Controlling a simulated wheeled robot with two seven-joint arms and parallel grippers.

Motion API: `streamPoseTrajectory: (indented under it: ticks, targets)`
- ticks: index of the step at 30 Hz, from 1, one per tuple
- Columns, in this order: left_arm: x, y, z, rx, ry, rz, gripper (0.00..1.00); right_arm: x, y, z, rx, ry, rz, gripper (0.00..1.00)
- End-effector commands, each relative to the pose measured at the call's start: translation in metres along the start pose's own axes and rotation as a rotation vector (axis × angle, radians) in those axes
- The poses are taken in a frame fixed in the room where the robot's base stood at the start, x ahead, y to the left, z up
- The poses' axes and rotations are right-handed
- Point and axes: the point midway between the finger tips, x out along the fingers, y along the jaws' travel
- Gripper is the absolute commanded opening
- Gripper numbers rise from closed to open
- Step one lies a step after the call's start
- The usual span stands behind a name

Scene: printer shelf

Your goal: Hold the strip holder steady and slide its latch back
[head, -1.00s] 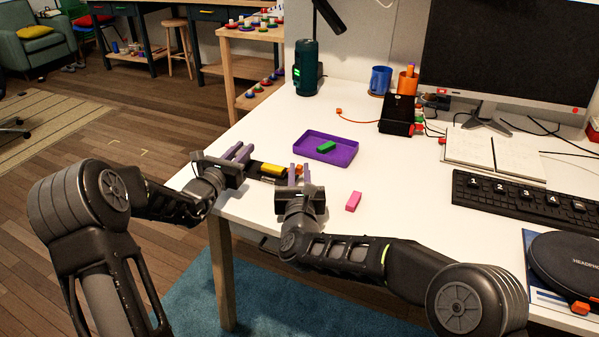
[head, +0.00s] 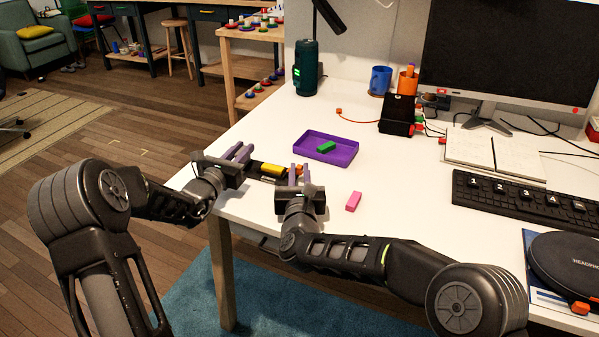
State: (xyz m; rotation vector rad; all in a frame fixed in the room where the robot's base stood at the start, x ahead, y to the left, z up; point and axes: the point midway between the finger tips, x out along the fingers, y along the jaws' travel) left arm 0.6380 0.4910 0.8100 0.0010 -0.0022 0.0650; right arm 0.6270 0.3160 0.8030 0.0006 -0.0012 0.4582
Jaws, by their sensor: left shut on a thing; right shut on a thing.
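The strip holder (head: 258,178) is a small dark piece near the table's left front edge, with a yellow block (head: 271,169) on it. An orange part, likely the latch (head: 299,170), shows at its right end. My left gripper (head: 241,155) is shut on the holder's left end. My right gripper (head: 299,175) is at the right end, shut on the orange latch. The fingers hide much of both ends, so I cannot tell how far along the latch sits.
A purple tray (head: 343,156) with a green block (head: 326,147) lies behind the holder. A pink block (head: 353,201) lies right of my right gripper. A black box (head: 398,115), notebook (head: 466,150) and keyboard (head: 530,198) are further right.

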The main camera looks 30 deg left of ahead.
Motion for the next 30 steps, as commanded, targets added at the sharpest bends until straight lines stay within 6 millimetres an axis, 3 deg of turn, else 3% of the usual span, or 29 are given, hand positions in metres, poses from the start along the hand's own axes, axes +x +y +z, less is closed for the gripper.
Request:
streamPoseTrajectory:
  ticks: [1,11,18,26,27,30]
  targets:
    - [-0.002,0.002,-0.007,-0.003,0.015,0.004,0.0,0.0,0.0,0.0,0.0,0.0,-0.001,0.0]
    - [-0.002,0.002,-0.007,-0.003,0.015,0.004,0.0,0.0,0.0,-0.001,0.0,0.0,-0.001,0.0]
    - [-0.002,0.001,-0.007,-0.003,0.015,0.003,0.0,0.009,0.022,-0.001,0.001,0.0,-0.001,0.0]
    - [-0.002,0.0,-0.007,-0.003,0.015,0.001,0.0,0.01,0.024,0.0,0.0,0.0,0.001,0.0]
    - [-0.002,0.0,-0.007,-0.003,0.015,0.001,0.0,0.01,0.024,0.0,0.0,0.0,0.001,0.2]
    - [-0.002,0.0,-0.007,-0.003,0.015,0.0,0.0,0.01,0.025,0.0,0.0,0.0,0.001,0.28]
